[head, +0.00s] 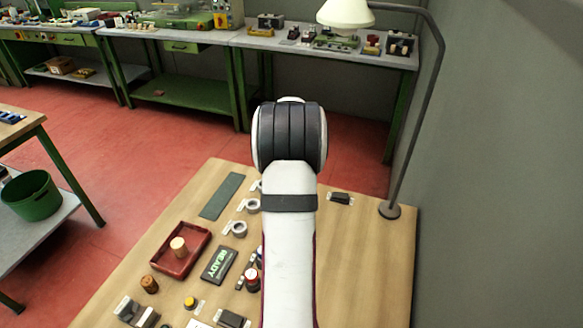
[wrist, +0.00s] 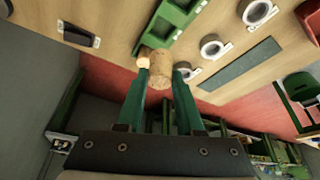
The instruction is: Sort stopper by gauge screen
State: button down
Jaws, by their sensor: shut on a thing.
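In the wrist view my gripper (wrist: 161,74) has its two green fingers on either side of a tan cork stopper (wrist: 160,62) and is shut on it. A green holder with recesses (wrist: 178,14) lies just beyond the stopper; I cannot tell whether they touch. A small pale patch shows beside the left fingertip, its nature unclear. In the head view my arm hides my gripper and the held stopper. There another light cork stopper (head: 179,246) stands in a red tray (head: 200,269), and a darker brown stopper (head: 149,284) stands in front of the tray.
Grey rings (head: 238,229) lie on the wooden table (head: 352,270), near a dark green strip (head: 222,195). A READY display (head: 219,264) is right of the tray. A lamp base (head: 389,210) stands at the right back; the table's right side is mostly clear.

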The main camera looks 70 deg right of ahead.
jog(key=shift+f, duration=3)
jog(key=shift+f, duration=1.3)
jog(key=shift+c, duration=2.3)
grip_release()
jog(key=v, duration=1.5)
jog(key=shift+r, duration=0.35)
jog(key=shift+a, duration=0.1)
